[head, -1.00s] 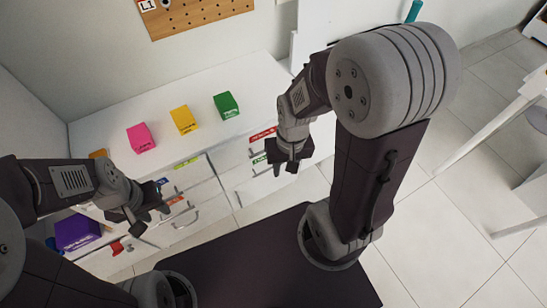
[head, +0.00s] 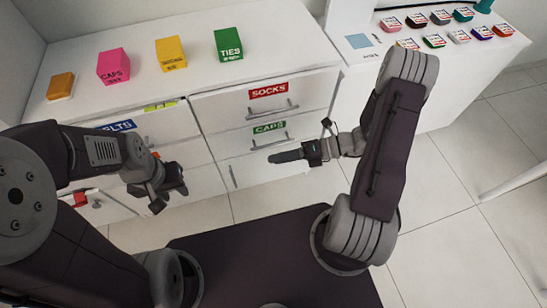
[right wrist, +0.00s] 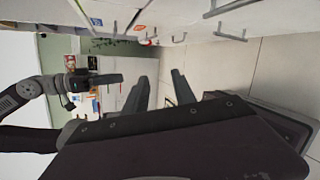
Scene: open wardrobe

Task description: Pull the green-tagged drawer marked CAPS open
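The green-tagged CAPS drawer (head: 245,143) is in the white dresser, directly under the red-tagged SOCKS drawer (head: 225,105). It looks flush with the dresser front. Its green tag (head: 268,128) sits above a grey bar handle (head: 274,144). My right gripper (head: 285,156) is in front of and just below this handle, apparently not gripping it. In the right wrist view its two fingers (right wrist: 160,92) stand apart with nothing visible between them. My left gripper (head: 170,190) is open and empty, in front of the dresser's left drawers.
Orange, pink, yellow and green boxes stand on the dresser top (head: 130,100); the pink box (head: 113,67) also reads CAPS. A blue-tagged drawer (head: 118,125) is at left. A white table (head: 400,90) with several small coloured items stands at right. Tiled floor (head: 450,230) is clear.

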